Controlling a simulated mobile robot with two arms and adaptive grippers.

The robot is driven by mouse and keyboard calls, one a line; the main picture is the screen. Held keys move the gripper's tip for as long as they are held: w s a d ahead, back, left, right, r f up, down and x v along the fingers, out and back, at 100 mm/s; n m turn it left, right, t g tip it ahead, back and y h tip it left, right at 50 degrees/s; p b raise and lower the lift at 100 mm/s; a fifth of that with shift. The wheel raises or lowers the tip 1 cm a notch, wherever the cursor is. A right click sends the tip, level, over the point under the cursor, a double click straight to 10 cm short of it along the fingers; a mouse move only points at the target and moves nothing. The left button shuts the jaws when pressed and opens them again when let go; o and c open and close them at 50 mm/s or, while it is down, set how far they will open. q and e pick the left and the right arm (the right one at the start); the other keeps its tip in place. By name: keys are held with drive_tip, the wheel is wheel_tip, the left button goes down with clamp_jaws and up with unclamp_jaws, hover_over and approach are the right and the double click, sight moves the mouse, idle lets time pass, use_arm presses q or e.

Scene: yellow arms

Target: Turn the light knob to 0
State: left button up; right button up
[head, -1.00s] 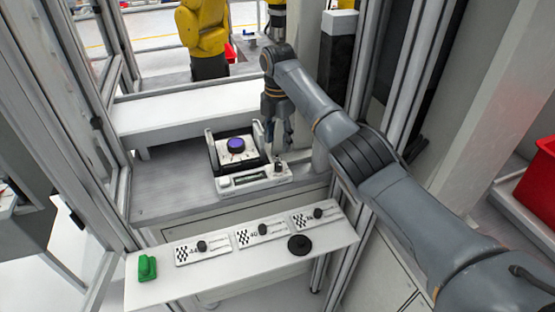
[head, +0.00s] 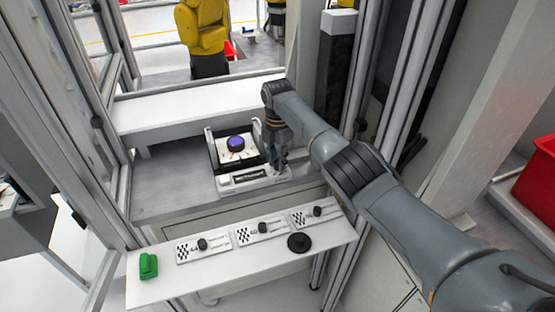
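A white and black device (head: 225,182) stands on the grey bench, with a dark round part with a purple top (head: 236,143) in its middle and a small display on its front panel. A small dark knob was visible at the right end of this front panel earlier; my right gripper now covers that spot. My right gripper (head: 279,168) points down there, its fingertips at or just above the panel. Whether its fingers touch or grip the knob is too small to tell. My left gripper is out of view.
In front is a white shelf (head: 170,289) with several labelled black knobs, a black round disc (head: 299,243) and a green block (head: 148,266). A white raised ledge (head: 190,109) lies behind the device. Metal frame posts stand on both sides. A red bin (head: 537,190) is at far right.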

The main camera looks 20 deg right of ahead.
clamp_jaws()
drive_tip(key=shift+m, duration=0.4)
drive_tip(key=m+p, duration=0.1)
drive_tip(key=m, duration=0.2)
drive_tip(key=shift+r+m, duration=0.1)
drive_tip(key=shift+m, duration=0.2)
drive_tip(key=m, duration=0.3)
drive_tip(key=shift+m+p, duration=0.35)
drive_tip(key=shift+m, duration=0.05)
drive_tip(key=m, duration=0.3)
drive_tip(key=shift+w+m, duration=0.1)
drive_tip(key=shift+m, duration=0.2)
drive_tip(key=m, duration=0.6)
drive_tip(key=shift+p, duration=0.35)
drive_tip(key=m, duration=0.6)
